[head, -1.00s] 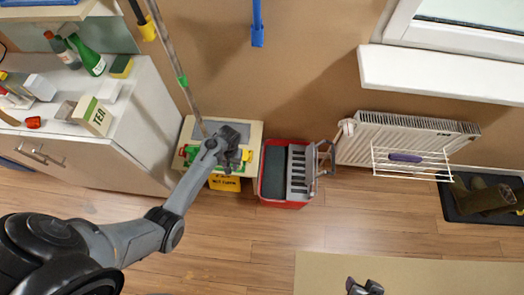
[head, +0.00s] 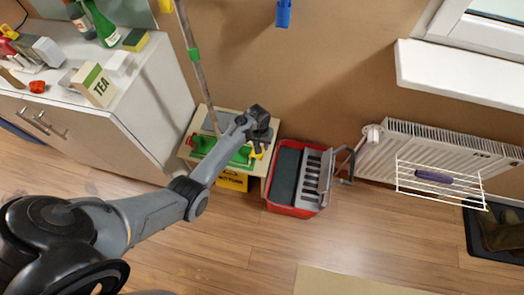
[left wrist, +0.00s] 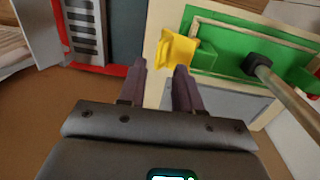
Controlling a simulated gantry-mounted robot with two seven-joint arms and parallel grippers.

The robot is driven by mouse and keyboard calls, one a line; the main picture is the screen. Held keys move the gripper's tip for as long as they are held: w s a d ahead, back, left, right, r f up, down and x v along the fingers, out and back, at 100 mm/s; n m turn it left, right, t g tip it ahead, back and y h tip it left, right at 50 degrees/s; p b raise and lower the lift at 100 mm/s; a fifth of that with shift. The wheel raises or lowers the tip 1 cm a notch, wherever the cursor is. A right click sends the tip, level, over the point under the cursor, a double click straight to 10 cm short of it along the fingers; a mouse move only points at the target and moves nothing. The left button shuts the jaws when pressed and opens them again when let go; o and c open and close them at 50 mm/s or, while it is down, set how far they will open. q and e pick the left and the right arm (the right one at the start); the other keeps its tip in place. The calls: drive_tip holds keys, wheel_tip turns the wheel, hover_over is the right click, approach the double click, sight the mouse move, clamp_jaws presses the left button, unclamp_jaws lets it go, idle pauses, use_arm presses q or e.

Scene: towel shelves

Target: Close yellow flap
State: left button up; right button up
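The yellow flap (left wrist: 178,50) sticks out from one end of the green mop head (left wrist: 230,50). In the head view the flap (head: 259,152) shows as a small yellow piece partly hidden by my left gripper (head: 262,140). The green mop head (head: 220,152) lies on a pale stand, with its long pole rising from it. In the left wrist view my left gripper (left wrist: 161,72) has its two fingers apart with nothing held. The flap is just beyond the fingertips; whether they touch it I cannot tell. My right gripper is out of view.
A red bucket (head: 272,203) with a grey wringer (head: 316,175) stands right of the pale stand (head: 186,148). A yellow sign (head: 232,181) is at the stand's front. A white cabinet (head: 120,130) is at the left. A radiator (head: 430,150) is on the wall at right.

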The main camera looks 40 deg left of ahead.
use_arm(q)
drive_tip(key=shift+w+d+f+b, duration=0.15)
drive_tip(key=shift+f+b, duration=0.6)
drive_tip(key=shift+f, duration=1.45)
drive_tip(key=shift+c, duration=0.3)
clamp_jaws()
